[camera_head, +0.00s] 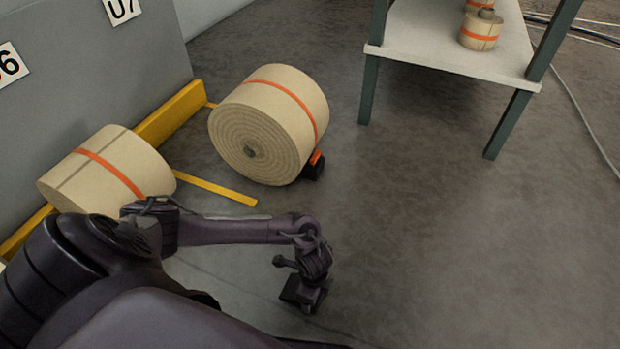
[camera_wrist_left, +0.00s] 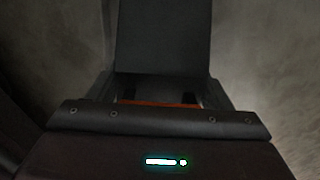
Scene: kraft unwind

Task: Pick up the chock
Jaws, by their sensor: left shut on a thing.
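My left gripper (camera_head: 306,284) hangs low over the floor at the bottom middle of the head view. In the left wrist view the gripper (camera_wrist_left: 160,98) is shut on a black chock (camera_wrist_left: 163,38) with a strip of orange between the fingers. In the head view the held chock is hard to tell from the dark gripper. Another black chock (camera_head: 313,171) with an orange top sits on the floor against the right side of the large kraft roll (camera_head: 262,135). My right gripper is not in view.
A second kraft roll (camera_head: 105,172) lies by the grey wall at left, behind my arm. Yellow rails (camera_head: 215,188) run along the floor there. A white-topped table (camera_head: 455,45) with small rolls (camera_head: 480,32) stands at the back right.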

